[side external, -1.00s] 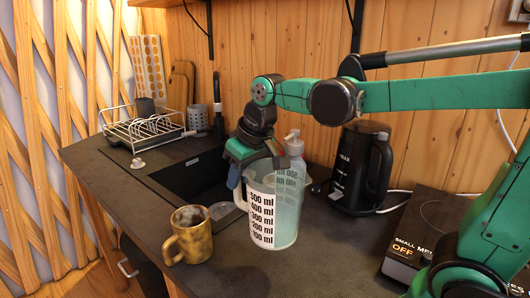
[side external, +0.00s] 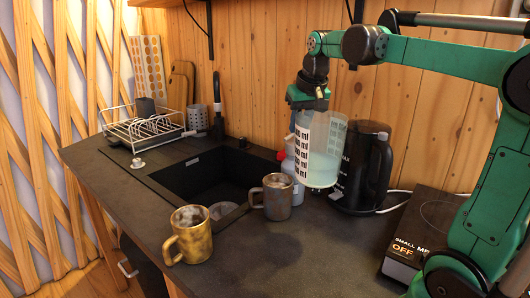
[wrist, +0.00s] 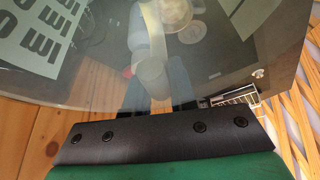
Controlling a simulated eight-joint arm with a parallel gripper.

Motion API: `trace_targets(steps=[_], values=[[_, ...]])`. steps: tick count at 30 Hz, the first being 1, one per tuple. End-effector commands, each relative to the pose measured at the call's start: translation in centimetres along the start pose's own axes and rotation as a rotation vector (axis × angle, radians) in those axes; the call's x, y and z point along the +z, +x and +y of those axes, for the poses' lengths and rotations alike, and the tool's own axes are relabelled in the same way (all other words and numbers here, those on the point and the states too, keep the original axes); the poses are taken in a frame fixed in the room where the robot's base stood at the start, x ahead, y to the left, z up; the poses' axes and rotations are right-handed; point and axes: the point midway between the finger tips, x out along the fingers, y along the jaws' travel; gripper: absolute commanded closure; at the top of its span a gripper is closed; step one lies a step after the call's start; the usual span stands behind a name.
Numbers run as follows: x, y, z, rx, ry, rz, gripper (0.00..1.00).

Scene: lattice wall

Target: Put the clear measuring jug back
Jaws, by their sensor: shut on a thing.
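The clear measuring jug (side external: 322,153), with black ml marks on a white band, hangs in the air in the side view. It is roughly upright, above the counter and in front of the kettle. My gripper (side external: 301,108) is shut on it at its left side, by the handle as far as I can tell; the fingertips are mostly hidden. In the wrist view the jug's clear wall (wrist: 225,50) fills the upper part, with its marks at the left.
A yellow mug (side external: 188,236) and a grey-brown mug (side external: 275,197) stand on the counter (side external: 290,250). The sink (side external: 205,175), dish rack (side external: 145,128) and hob (side external: 430,225) flank the clear front counter.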

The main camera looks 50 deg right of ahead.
Motion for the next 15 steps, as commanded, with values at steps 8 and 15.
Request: trace_targets(steps=[8, 15], values=[[-1.3, -2.4, 8.2, 0.099, 0.242, -0.001, 1.00], [0.0, 0.3, 8.9, 0.109, 0.264, -0.002, 1.00]])
